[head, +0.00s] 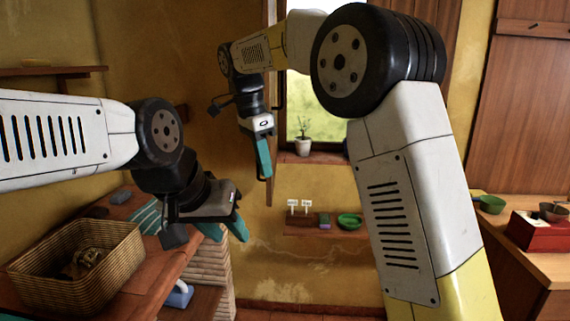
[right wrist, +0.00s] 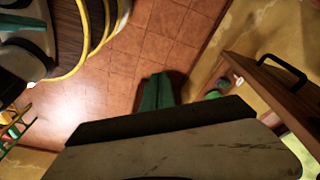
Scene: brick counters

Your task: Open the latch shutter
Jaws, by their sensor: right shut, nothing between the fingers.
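The window (head: 312,105) is at the back wall, with light and greenery showing through it. A wooden shutter panel (head: 271,185) stands nearly edge-on at the window's left side. In the right wrist view, a wooden panel with a black handle (right wrist: 284,70) is at the right, apart from my fingers. My right gripper (head: 264,158) is shut and empty, pointing down just left of the shutter edge. Its teal fingers (right wrist: 157,92) are together in the wrist view. My left gripper (head: 225,230) is open and empty beside the left counter. My right arm hides part of the window's right side.
A wicker basket (head: 118,280) stands on the left counter. A potted plant (head: 304,145) is on the window sill. A low shelf (head: 300,229) holds a green bowl (head: 349,220). A red box (head: 536,232) is on the right counter.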

